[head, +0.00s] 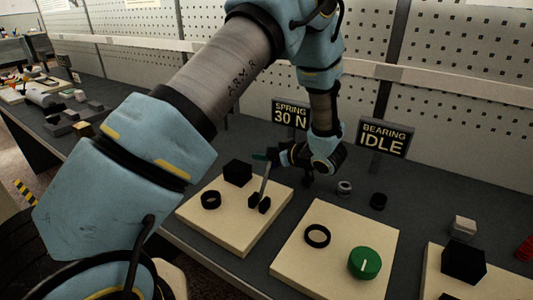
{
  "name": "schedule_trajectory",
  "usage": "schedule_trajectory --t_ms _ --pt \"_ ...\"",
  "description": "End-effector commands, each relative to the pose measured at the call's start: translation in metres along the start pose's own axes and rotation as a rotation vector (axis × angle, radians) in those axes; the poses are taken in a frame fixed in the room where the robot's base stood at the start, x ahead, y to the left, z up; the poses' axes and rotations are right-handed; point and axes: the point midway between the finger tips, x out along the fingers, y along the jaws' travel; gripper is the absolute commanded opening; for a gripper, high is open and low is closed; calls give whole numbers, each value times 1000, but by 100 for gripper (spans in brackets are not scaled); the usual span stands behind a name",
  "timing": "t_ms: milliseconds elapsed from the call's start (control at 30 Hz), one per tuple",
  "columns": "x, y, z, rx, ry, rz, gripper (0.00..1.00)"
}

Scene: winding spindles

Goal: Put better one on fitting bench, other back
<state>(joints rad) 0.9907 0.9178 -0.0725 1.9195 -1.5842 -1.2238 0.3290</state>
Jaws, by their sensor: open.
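My gripper (291,167) is open at the end of my arm, above the bench, in front of the sign "SPRING 30 N" (291,114). I cannot tell which part is the better one or which surface is the fitting bench. My wrist hides part of the bench behind it.
The left cream board (225,238) bears a black cube, a black ring and a thin upright lever. The middle board (300,275) has a black ring and a green knob (364,263). A right board holds a black cube (463,261). A perforated wall (460,110) closes off the back.

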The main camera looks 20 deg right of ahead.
Motion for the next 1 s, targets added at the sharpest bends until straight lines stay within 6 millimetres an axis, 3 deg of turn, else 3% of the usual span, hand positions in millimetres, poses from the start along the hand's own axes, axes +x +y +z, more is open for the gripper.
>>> schedule_trajectory --t_ms 233,700,1000 --pt "-10 1 -2 -1 -1 2 62" --pt "-101 1 -1 -1 0 2 62" --pt "-121 0 -3 1 0 -1 62"
